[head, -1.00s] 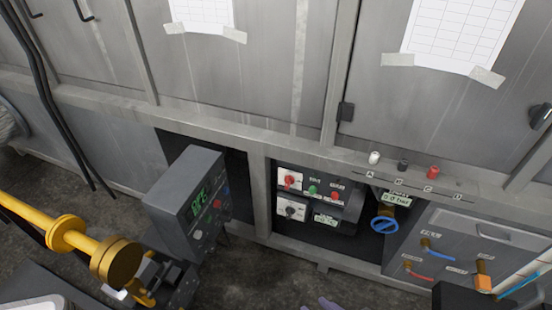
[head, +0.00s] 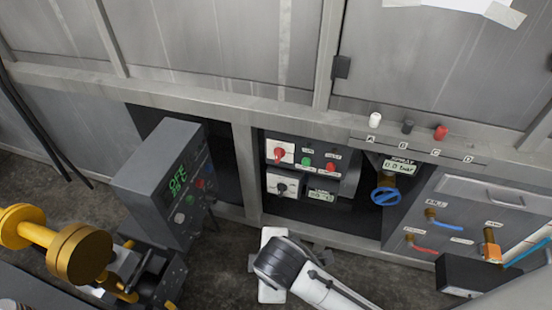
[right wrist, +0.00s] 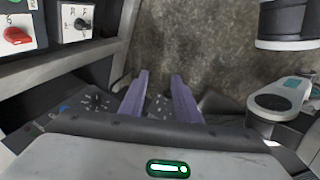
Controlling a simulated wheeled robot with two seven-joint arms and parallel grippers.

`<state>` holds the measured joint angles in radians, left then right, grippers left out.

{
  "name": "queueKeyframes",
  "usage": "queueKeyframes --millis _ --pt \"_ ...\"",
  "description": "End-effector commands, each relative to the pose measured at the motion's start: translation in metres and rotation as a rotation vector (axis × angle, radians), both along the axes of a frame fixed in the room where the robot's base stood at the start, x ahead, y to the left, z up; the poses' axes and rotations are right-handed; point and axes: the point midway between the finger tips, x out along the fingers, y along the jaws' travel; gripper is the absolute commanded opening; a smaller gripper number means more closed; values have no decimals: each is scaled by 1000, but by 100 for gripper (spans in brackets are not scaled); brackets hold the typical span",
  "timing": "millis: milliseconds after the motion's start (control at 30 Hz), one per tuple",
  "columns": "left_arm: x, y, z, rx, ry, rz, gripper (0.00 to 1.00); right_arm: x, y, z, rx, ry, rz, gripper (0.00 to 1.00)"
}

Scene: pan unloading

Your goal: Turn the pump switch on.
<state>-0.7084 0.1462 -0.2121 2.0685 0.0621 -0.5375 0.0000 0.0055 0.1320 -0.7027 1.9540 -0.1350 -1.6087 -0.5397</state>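A switch panel is set in the low cabinet opening. It carries a red rotary switch (head: 281,153) on a white plate, with a black rotary switch (head: 283,188) on another white plate below. Their labels are too small to read in the head view, so I cannot tell which is the pump switch. The right wrist view shows the red switch (right wrist: 17,36) and the black switch (right wrist: 81,23) at its upper left. My right gripper (right wrist: 160,82) has two purple fingers apart with nothing between them. In the head view its arm is below the panel, fingers hidden. My left gripper is not in view.
A grey box with a green display (head: 179,176) stands left of the opening. A blue handwheel (head: 385,196) and a gauge panel are right of it. Green (head: 306,162) and red (head: 330,166) buttons sit beside the red switch. The cabinet's frame rail (head: 220,105) runs above the opening.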

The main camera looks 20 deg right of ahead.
Motion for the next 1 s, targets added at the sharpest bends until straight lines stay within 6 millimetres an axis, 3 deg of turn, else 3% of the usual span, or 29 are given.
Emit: queueKeyframes --millis 100,167,300,500,700,1000 --pt "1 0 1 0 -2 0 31 41 15 -3 -242 -66 294 30" --pt "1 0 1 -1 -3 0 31 65 15 -2 -404 -99 444 30" --pt "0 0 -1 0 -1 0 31 126 -6 12 -813 -145 716 30" --pt "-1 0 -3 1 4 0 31 192 -44 48 -1236 -136 879 30" --pt "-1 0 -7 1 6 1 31 216 -60 60 -1366 -119 911 30" --pt "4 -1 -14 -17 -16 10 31 254 -87 39 -1363 -118 907 30"
